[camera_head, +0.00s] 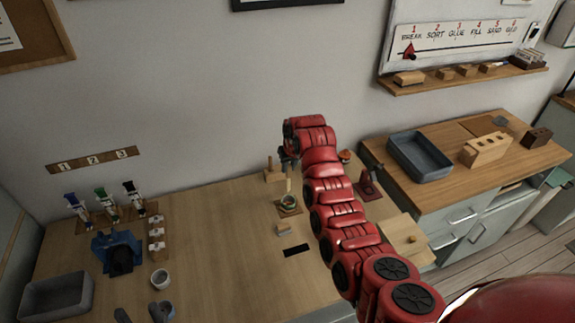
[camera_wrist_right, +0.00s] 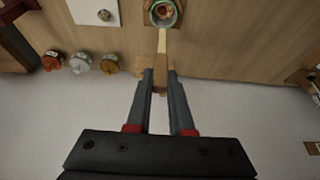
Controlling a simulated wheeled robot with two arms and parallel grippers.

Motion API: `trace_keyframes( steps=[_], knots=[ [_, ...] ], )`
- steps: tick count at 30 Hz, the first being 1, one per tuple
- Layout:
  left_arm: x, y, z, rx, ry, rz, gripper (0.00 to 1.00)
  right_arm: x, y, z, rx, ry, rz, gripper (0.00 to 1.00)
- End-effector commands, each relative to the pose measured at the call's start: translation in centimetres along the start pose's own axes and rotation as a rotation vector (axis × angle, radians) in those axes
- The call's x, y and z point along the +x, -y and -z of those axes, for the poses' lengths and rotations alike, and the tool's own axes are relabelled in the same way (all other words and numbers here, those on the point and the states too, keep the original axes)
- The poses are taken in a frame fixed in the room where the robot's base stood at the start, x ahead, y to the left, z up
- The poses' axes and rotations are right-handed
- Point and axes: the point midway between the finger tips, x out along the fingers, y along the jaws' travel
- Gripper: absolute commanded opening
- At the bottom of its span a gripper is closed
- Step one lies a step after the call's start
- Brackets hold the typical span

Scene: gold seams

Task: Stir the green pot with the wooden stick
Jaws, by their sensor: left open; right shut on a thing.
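The green pot (camera_head: 288,202) stands on a small wooden board on the table, with reddish-brown content; it also shows at the top of the right wrist view (camera_wrist_right: 153,14). My right gripper (camera_wrist_right: 160,76) is shut on the wooden stick (camera_wrist_right: 162,42). The stick points towards the pot and its far end meets the near rim in that view; whether it dips inside I cannot tell. In the head view my right gripper (camera_head: 287,160) is above and behind the pot, partly hidden by my red arm. My left gripper (camera_head: 139,314) shows only its dark fingertips, apart, at the bottom edge.
A wooden block with an upright peg (camera_head: 274,174) stands beside the pot. A small wooden block (camera_head: 283,229) and a black strip (camera_head: 296,250) lie in front. Several small jars (camera_wrist_right: 81,63) stand nearby. A blue device (camera_head: 118,252) and grey tray (camera_head: 57,297) are at left. The middle-left table is clear.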

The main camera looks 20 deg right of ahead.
Motion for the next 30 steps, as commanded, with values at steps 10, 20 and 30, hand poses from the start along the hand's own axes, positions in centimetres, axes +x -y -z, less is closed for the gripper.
trace_keyframes(
  steps=[10, 20, 30],
  knots=[
    [-0.1, 0.0, 0.0, 0.000, 0.000, 0.000, 0.50, 2.8, 0.1, -1.2, -0.001, 0.002, 0.001, 0.00],
    [-1.8, -0.1, -0.3, 0.000, 0.000, 0.000, 0.50, 5.7, 0.0, -2.4, 0.000, 0.000, -0.001, 0.00],
    [-2.4, -0.1, -0.4, 0.000, 0.000, 0.000, 0.50, 6.8, 0.0, -2.8, -0.001, -0.002, 0.000, 0.00]
  ],
)
